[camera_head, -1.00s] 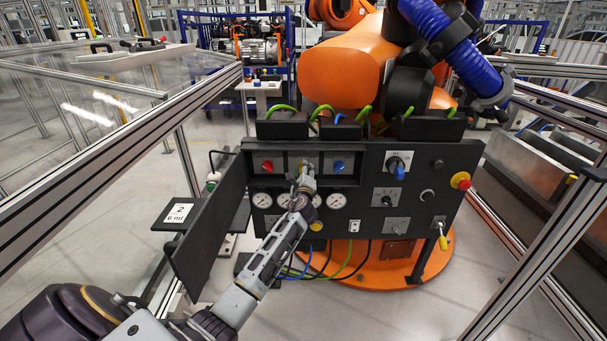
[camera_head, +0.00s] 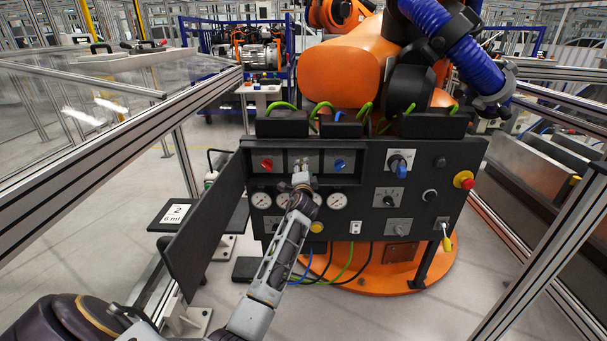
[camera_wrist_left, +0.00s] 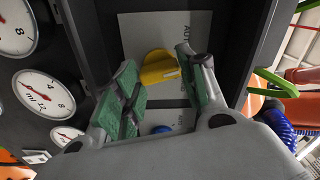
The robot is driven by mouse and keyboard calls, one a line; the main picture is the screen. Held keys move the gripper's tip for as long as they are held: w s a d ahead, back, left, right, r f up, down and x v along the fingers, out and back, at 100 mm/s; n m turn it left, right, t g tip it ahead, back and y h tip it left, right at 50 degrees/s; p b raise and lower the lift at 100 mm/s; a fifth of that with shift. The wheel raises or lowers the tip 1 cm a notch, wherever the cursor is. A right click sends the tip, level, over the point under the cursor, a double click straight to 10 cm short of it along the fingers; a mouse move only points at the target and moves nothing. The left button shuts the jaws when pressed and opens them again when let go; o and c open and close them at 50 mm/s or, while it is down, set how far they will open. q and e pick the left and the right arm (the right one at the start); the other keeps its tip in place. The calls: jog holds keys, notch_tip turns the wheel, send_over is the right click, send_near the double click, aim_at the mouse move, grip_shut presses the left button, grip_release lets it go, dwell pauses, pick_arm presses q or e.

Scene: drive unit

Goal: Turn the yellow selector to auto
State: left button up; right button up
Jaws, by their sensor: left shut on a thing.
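The yellow selector (camera_wrist_left: 158,68) sits on a light plate (camera_wrist_left: 137,27) in a recess of the black control panel. Part of the lettering "AUT" shows on the plate, turned sideways in the left wrist view. A white mark shows on the selector's face, on the side toward the right-hand finger. My left gripper (camera_wrist_left: 165,88) has its green-padded fingers on either side of the selector and is shut on it. In the head view my left gripper (camera_head: 301,172) is at the middle of the recess and hides most of the selector. My right gripper is not in view.
A red selector (camera_head: 266,165) and a blue selector (camera_head: 340,166) flank the yellow one. Round gauges (camera_head: 337,201) sit just below. An open panel door (camera_head: 205,230) stands to the left. A red emergency button (camera_head: 464,180) is at the panel's right edge.

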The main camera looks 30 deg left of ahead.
pick_arm(q)
jog(key=n+b, duration=0.1)
jog(key=n, duration=0.5)
jog(key=shift+f+b, duration=0.1)
jog(key=shift+b, duration=0.25)
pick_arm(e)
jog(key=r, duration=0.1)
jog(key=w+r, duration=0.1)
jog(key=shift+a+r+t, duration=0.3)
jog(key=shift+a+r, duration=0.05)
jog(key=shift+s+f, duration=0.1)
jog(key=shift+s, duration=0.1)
pick_arm(q)
jog(key=o, duration=0.8)
jog(key=shift+o, duration=1.2)
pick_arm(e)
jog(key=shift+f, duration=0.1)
